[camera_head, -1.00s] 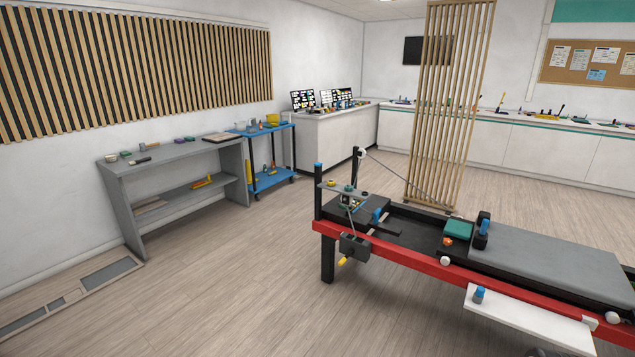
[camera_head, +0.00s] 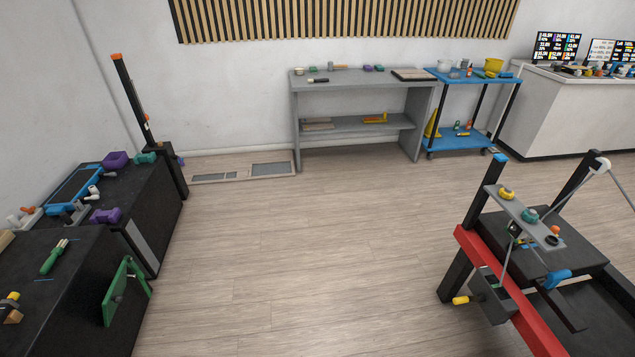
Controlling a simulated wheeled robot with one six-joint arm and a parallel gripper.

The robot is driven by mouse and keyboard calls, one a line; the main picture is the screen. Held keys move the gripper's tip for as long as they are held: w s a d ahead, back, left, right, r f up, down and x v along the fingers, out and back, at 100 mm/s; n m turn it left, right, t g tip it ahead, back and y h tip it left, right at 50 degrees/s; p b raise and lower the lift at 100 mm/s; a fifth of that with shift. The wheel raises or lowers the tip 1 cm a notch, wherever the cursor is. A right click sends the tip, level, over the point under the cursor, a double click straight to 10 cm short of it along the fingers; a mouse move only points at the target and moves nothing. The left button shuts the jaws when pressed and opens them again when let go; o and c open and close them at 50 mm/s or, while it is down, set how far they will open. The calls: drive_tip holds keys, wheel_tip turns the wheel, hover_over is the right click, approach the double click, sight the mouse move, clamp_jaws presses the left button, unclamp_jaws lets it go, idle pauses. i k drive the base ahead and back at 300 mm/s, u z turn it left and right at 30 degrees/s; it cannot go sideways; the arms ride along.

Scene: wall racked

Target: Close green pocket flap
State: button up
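A green flap (camera_head: 117,295) hangs on the side of a black bench (camera_head: 85,275) at the lower left of the head view. It looks tilted out from the bench side, with a green frame or strut next to it and a small light knob on its face. Whether a pocket opening lies behind it, I cannot tell. My gripper is not in view.
Black benches at the left carry a blue tray (camera_head: 72,185), purple blocks (camera_head: 105,215) and a green-handled tool (camera_head: 54,257). A red-railed black frame (camera_head: 520,325) stands at the right. A grey shelf (camera_head: 360,93) and blue cart (camera_head: 462,143) line the wall. The floor (camera_head: 290,255) between is clear.

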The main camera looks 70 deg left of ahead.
sight(114, 296)
drive_tip(key=u, duration=4.15)
drive_tip(key=i, duration=2.25)
drive_tip(key=z, duration=0.05)
